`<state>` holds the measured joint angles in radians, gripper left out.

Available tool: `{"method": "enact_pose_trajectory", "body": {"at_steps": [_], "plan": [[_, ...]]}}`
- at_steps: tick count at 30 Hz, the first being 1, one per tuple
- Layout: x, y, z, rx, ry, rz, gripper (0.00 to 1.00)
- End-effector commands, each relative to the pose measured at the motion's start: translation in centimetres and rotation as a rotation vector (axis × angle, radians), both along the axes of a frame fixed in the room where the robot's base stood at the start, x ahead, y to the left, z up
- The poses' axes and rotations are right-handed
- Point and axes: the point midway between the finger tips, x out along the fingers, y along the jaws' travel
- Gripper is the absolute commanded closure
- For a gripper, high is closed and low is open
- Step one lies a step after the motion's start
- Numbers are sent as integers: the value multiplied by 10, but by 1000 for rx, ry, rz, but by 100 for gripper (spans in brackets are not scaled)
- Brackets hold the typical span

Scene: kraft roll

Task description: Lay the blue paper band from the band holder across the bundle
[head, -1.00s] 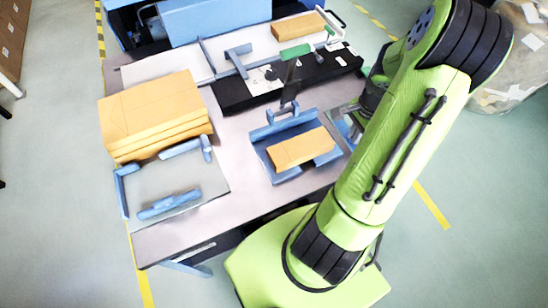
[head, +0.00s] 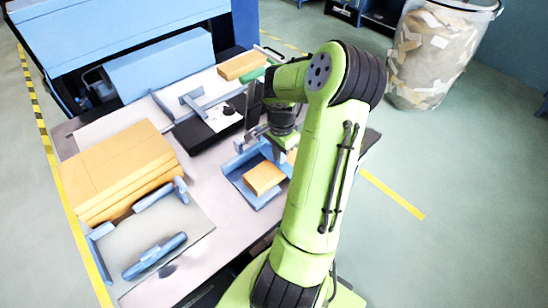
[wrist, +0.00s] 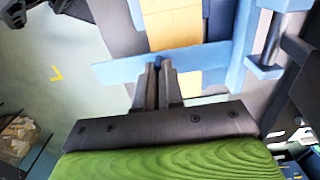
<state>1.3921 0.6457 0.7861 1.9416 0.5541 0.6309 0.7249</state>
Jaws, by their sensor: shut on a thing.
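The bundle (head: 263,178) is a tan kraft stack in a blue cradle (head: 236,167) on the table. In the wrist view the bundle (wrist: 174,25) runs away from my gripper. My gripper (wrist: 160,66) is shut on the blue paper band (wrist: 120,72), a flat strip running sideways across the bundle, with its left end sticking out past the cradle. I cannot tell whether the band touches the bundle. In the head view my gripper is over the far right part of the cradle, its fingertips largely hidden by my arm.
A large tan paper stack (head: 120,170) stands at the left of the table. A blue tool (head: 155,256) lies on the front left plate. A black unit (head: 205,130) with a blue clamp stands behind the cradle. A waste bin (head: 440,50) is on the floor at the right.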

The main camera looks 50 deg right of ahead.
Motion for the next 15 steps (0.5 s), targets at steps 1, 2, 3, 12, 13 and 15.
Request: {"method": "enact_pose_trajectory", "body": {"at_steps": [1,2,3,12,13,15], "plan": [[9,-2,0,1,-1,2,100],[12,-3,0,0,0,2,100],[17,-4,0,-1,-1,2,100],[24,-6,-36,0,2,-1,100],[24,-6,-36,0,1,-1,100],[24,-6,-35,-1,1,0,100]]}}
